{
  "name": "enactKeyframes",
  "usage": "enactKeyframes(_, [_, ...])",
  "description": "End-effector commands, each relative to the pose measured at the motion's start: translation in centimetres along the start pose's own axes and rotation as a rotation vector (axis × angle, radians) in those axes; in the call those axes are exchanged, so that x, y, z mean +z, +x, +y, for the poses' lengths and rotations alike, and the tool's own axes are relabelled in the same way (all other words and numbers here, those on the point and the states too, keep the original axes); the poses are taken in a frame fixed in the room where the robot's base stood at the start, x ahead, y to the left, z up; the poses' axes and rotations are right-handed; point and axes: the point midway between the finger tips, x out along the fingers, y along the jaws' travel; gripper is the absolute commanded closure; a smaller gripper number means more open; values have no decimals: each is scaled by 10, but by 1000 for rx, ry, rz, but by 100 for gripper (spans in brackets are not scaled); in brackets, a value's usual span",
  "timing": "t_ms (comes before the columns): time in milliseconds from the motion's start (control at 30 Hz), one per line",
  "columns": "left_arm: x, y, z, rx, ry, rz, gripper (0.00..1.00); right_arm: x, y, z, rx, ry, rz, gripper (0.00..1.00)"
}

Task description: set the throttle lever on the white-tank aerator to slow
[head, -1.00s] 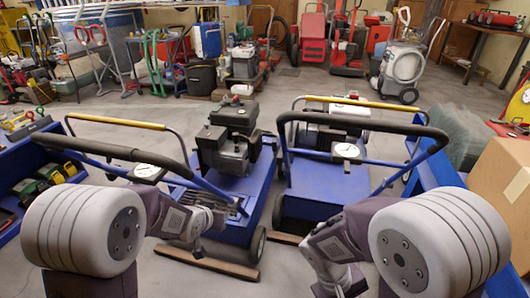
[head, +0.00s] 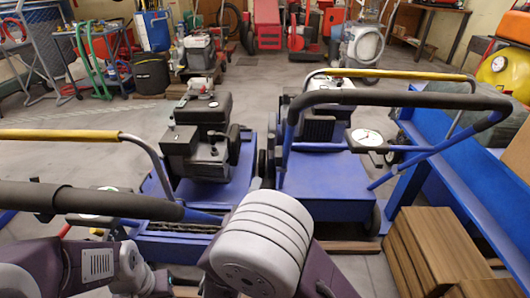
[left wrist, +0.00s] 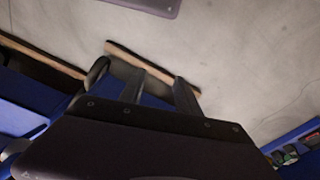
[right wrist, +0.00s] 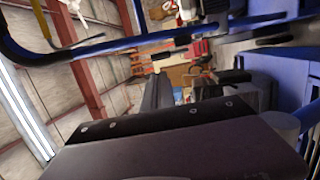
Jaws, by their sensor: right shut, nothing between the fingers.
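Two blue aerators stand side by side. The right aerator (head: 322,183) carries an engine with a pale, white-looking tank (head: 350,84), partly behind its black handlebar (head: 400,98). A white-faced dial (head: 367,137) sits on its handle frame. The left aerator's engine (head: 200,140) is mostly black and grey. I cannot make out a throttle lever on either. In the right wrist view my right gripper (right wrist: 157,80) is shut and empty, near blue handle tubing. In the left wrist view my left gripper (left wrist: 158,78) has its fingers apart, empty, above the floor and a wooden strip.
The left aerator's black handlebar (head: 90,200) crosses close in front of my left arm. A blue bench frame (head: 450,185) and a brown box (head: 435,250) stand at the right. Grey floor is open behind the aerators. Carts and machines line the back.

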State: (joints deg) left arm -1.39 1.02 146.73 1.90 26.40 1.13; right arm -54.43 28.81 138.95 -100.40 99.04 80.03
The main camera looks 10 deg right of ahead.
Motion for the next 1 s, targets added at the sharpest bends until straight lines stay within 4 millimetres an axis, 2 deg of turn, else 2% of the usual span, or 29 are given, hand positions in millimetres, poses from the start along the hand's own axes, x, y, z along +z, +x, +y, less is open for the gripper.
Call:
enactKeyframes(300, [1,18,0,0,1,1,60,4,69,-3,1,1,-10,100])
enactKeyframes(500, [2,28,0,0,1,1,60,3,106,-3,1,0,-7,100])
enactKeyframes(700, [3,32,-1,0,1,2,60,2,124,-1,0,-1,-5,100])
enactKeyframes(1000, [2,32,-1,0,1,2,60,2,126,0,-1,-2,-3,100])
